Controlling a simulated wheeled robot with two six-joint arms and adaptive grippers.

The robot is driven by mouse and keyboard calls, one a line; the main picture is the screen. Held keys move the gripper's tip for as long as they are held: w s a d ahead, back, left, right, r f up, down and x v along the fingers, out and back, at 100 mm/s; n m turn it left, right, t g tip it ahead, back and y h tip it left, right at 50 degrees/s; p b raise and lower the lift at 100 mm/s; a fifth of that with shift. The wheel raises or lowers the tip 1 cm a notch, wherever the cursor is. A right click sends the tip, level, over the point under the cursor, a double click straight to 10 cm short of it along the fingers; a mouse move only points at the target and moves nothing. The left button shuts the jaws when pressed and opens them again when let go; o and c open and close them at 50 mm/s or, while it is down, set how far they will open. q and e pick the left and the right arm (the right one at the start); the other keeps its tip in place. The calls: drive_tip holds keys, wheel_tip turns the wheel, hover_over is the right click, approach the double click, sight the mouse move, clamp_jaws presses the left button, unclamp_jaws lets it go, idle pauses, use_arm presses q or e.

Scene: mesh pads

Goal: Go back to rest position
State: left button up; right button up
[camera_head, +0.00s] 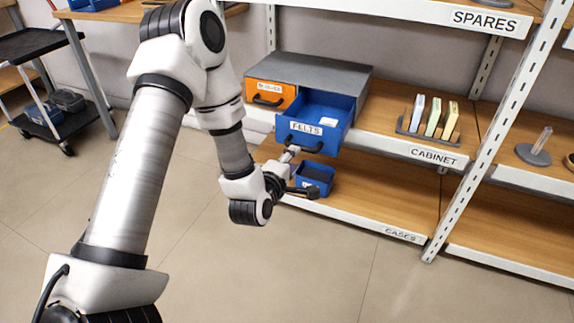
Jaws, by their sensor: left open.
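My left arm comes in from the left and bends down toward the shelf. My left gripper (297,172) is at the front of the shelf unit, just below the open blue drawer (318,122) labelled FELTS. It is small in the view; its jaws look apart with nothing seen between them. From this angle I cannot tell whether it touches the drawer's handle (304,145). A small blue bin (316,177) stands on the lower shelf right behind the gripper and is partly covered by it. My right gripper is not in view.
An orange drawer (269,94) beside the blue one is shut. A rack of upright pads (434,118) stands on the CABINET shelf (385,125). A post on a round base (535,153) is further right. A black cart (40,85) stands at left. The floor in front is clear.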

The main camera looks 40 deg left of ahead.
use_arm(q)
drive_tip(key=v, duration=0.4)
idle(0.3)
drive_tip(key=s+d+f+m+g+h, duration=0.1)
drive_tip(key=s+d+f+m+g, duration=0.15)
drive_tip(key=f, duration=0.45)
drive_tip(key=s+d+f+m+g+h, duration=0.1)
drive_tip(key=s+d+f+m+g, duration=0.1)
drive_tip(key=s+d+f, duration=0.3)
drive_tip(key=s+d+f+m+g+h, duration=0.1)
drive_tip(key=s+f+m+g, duration=0.15)
drive_tip(key=f, duration=0.55)
drive_tip(key=s+d+f+m+g+h, duration=0.1)
drive_tip(key=s+f+m+g, duration=0.3)
drive_tip(key=s+m, duration=0.35)
drive_tip(key=s+d+f+m+g, duration=0.1)
drive_tip(key=s+f+m+g, duration=0.4)
drive_tip(key=s, duration=0.4)
wheel_tip(320, 180, up, 32)
drive_tip(key=p, duration=3.1)
drive_tip(key=shift+w+m+t, duration=0.25)
drive_tip(key=shift+m+t, duration=0.1)
drive_tip(key=shift+t, duration=0.05)
